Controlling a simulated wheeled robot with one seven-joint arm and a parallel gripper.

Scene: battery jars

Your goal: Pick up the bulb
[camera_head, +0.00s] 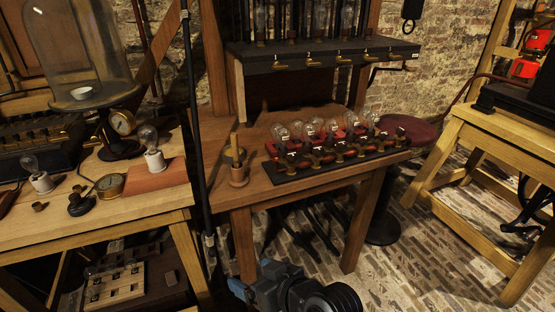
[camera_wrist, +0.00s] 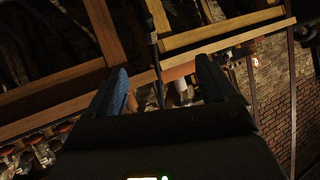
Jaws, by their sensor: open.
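Several clear glass bulbs stand in the head view. One bulb (camera_head: 148,136) sits upright in a white socket on a reddish block at the left bench. Another bulb (camera_head: 30,164) sits in a white socket farther left. A row of bulbs (camera_head: 332,127) stands on a dark rack on the middle table. The frames do not show which bulb is meant. My gripper (camera_wrist: 162,70) is open with its two blue-black fingers apart, and nothing is held. A small white object shows between the fingers, at a distance. In the head view my arm is at the bottom, below the middle table.
The middle table (camera_head: 222,193) has a small wooden stand (camera_head: 238,174). A dark upright pole stands between it and the left bench (camera_head: 130,208). More bulbs stand on a shelf (camera_head: 322,52) above. A glass dome (camera_head: 80,45) is at left. Brick floor (camera_head: 390,277) is free at right.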

